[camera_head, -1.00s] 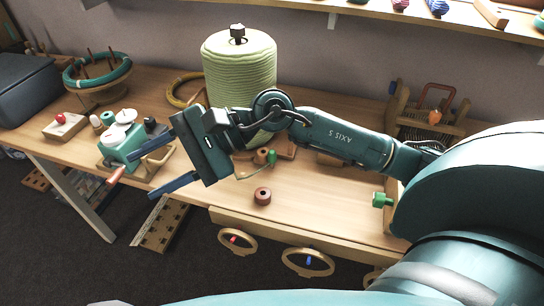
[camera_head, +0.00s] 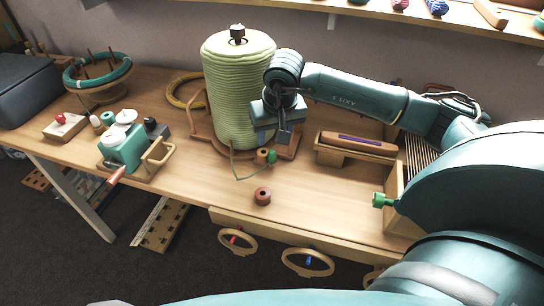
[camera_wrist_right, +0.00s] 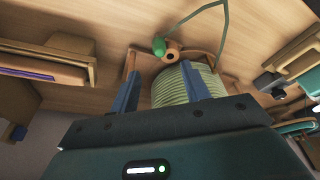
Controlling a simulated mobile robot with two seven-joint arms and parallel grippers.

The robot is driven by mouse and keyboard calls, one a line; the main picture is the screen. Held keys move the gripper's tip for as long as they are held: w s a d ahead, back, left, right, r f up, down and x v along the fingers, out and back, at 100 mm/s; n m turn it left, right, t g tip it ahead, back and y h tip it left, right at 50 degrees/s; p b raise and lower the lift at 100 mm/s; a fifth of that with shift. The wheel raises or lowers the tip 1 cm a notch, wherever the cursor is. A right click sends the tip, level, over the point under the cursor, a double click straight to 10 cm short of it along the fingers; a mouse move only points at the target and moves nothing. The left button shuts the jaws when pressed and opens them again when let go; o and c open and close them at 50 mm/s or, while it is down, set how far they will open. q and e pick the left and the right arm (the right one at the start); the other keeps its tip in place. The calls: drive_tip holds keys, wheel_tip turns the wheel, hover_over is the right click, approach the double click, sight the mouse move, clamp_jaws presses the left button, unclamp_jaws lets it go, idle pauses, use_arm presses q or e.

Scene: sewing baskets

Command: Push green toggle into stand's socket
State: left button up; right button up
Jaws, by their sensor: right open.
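The green toggle (camera_head: 272,157) hangs or rests at the end of a thin green cord, at the front of the wooden stand (camera_head: 287,151) that bears the big light-green yarn spool (camera_head: 232,95). Right beside it is a small brown round socket (camera_head: 261,157) with a dark hole. In the wrist view the toggle (camera_wrist_right: 158,46) sits next to the socket (camera_wrist_right: 172,54), not visibly in it. My right gripper (camera_head: 284,140) is open, pointing down just above the toggle, apart from it. In the wrist view both blue fingers (camera_wrist_right: 158,76) are empty. My left gripper is not in view.
A wooden box with a purple strip (camera_head: 358,142) stands right of the stand. A teal winder (camera_head: 122,145) is at left. Bare tabletop (camera_head: 320,205) lies between.

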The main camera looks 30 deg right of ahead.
sight(272, 151)
drive_tip(key=shift+p+x, duration=0.3)
drive_tip(key=shift+x, duration=2.7)
drive_tip(key=shift+s, duration=0.1)
drive_tip(key=shift+c, duration=0.6)
clamp_jaws()
